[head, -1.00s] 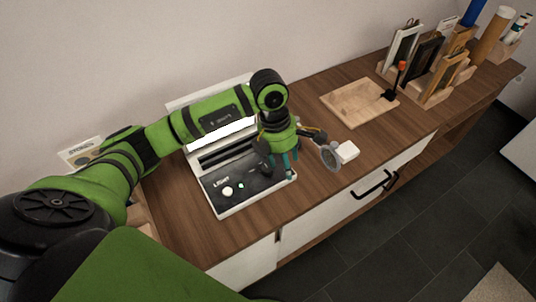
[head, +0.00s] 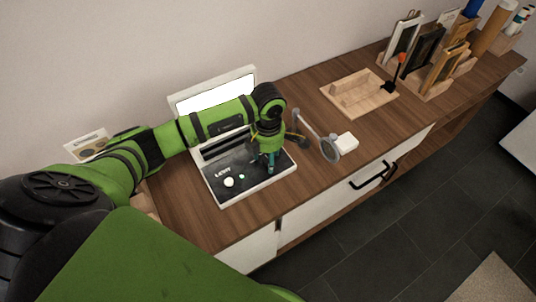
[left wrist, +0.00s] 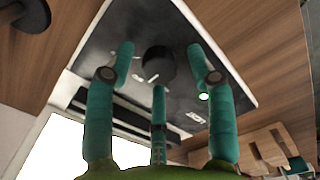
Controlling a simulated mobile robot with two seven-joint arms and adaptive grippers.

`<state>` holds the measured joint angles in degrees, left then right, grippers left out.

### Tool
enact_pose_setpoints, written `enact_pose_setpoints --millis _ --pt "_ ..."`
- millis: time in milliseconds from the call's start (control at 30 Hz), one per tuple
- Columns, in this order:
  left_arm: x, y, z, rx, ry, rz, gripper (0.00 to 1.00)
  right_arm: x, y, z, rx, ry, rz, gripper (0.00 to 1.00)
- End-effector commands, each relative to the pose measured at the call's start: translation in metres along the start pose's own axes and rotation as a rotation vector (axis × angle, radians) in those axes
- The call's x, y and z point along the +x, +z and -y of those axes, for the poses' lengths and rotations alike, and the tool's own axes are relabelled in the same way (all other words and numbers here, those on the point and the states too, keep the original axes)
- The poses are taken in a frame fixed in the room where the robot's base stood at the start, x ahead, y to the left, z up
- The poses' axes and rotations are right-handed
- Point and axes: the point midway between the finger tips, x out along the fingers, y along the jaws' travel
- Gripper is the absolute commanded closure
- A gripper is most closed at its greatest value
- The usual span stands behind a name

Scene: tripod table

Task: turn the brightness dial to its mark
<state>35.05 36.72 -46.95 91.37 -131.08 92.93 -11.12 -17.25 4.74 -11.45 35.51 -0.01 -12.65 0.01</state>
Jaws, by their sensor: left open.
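The control panel (head: 215,187) is the dark sloped front of a white light box on the wooden bench, lettered "LIGHT". In the left wrist view, a black round dial (left wrist: 159,65) stands on the panel with short white marks beside it. My left gripper (head: 268,165) is over the panel's right part in the head view and hides the dial there. Its teal fingers (left wrist: 160,80) are open and spread about the dial in the left wrist view; I cannot tell whether they touch it. My right gripper is not in view.
A white button (head: 229,182) and a small green light (head: 242,176) are on the panel. The bright screen (head: 215,93) is behind my arm. A magnifier (head: 330,150) and a white block (head: 346,142) stand to the right. A wooden tray (head: 345,107) lies farther back.

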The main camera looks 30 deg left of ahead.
Motion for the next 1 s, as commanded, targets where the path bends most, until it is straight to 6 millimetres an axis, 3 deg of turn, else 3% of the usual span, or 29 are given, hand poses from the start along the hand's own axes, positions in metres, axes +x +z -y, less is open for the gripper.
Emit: enact_pose_setpoints --millis 33,67,167,200,567,1000 --pt "0.000 0.000 0.000 0.000 0.000 0.000 0.45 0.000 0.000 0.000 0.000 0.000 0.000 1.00" --pt "0.000 0.000 0.000 0.000 -0.001 0.000 0.53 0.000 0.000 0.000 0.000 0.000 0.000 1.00" --pt "0.000 0.000 0.000 0.000 -0.001 0.000 0.93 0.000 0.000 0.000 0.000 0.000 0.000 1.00" --pt "0.000 0.000 0.000 0.000 -0.001 0.000 1.00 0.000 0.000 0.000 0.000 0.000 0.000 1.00" --pt "0.002 0.000 0.000 0.027 -0.001 -0.001 1.00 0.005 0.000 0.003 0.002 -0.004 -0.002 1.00" --pt "0.006 0.000 -0.001 0.318 0.002 0.000 1.00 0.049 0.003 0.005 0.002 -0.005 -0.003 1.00"
